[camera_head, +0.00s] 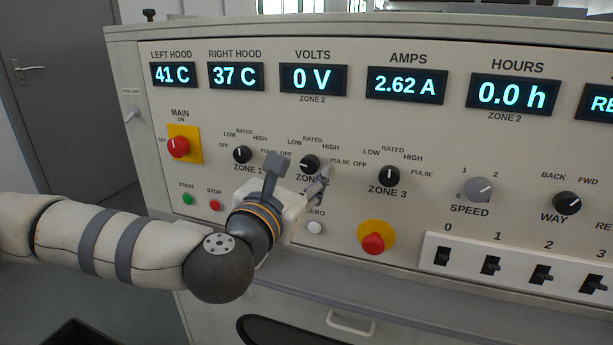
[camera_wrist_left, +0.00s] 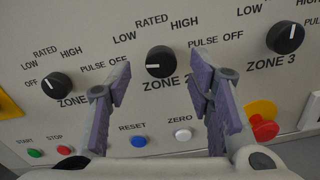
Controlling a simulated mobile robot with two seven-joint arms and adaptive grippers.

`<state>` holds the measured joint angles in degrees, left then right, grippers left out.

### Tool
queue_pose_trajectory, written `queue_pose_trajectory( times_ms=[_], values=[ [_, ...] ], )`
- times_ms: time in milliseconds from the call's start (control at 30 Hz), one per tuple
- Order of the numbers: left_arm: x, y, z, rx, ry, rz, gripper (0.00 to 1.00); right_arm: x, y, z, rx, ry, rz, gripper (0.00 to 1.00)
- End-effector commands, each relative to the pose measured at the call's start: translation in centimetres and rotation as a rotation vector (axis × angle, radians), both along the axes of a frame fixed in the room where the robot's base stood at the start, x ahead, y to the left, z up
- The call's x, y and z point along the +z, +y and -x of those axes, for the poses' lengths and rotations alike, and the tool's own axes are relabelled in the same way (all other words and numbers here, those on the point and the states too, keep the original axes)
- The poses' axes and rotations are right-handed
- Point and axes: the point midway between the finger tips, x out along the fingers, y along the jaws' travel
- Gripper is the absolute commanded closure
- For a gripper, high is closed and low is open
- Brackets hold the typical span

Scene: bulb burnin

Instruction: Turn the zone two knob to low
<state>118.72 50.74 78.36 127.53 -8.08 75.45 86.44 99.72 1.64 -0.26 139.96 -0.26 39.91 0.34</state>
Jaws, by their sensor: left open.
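The zone two knob (camera_head: 309,163) is a round black knob on the upright cream panel. In the left wrist view the zone two knob (camera_wrist_left: 160,61) has its white mark pointing left, toward OFF. LOW (camera_wrist_left: 124,38) is printed at its upper left. My left gripper (camera_head: 296,175) is in front of this knob, partly covering the ZONE 2 label. In the left wrist view my left gripper (camera_wrist_left: 160,82) is open, with one finger on each side of the knob in the picture. I see no contact with it. My right gripper is not in view.
The zone one knob (camera_head: 242,154) and zone three knob (camera_head: 389,176) flank it. A red emergency button (camera_head: 372,243) is at lower right. Blue reset (camera_wrist_left: 139,141) and white zero (camera_wrist_left: 182,134) buttons sit below. The volts display (camera_head: 313,79) reads 0 V.

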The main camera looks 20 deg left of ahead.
Motion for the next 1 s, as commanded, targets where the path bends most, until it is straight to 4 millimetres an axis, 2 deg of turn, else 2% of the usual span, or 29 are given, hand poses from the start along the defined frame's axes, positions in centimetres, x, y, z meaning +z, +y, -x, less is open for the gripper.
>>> queue_pose_trajectory(
  times_ms=[167, 433, 633, 667, 1000],
  values=[
    [0.0, -0.1, -1.9, 0.000, 0.000, 0.000, 0.52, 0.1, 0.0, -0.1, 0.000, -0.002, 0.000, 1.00],
    [0.0, -0.1, -2.1, -0.002, 0.001, 0.000, 0.52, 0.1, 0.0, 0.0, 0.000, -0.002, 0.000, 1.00],
    [-0.1, -0.1, -2.1, -0.002, 0.001, -0.001, 0.98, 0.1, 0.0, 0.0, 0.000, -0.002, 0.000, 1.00],
    [-0.1, -0.1, -2.1, -0.002, 0.001, -0.001, 1.00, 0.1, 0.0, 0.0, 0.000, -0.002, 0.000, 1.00],
    [0.1, -0.1, -2.1, -0.001, -0.002, -0.050, 1.00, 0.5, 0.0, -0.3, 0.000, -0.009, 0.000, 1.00]
  ],
)
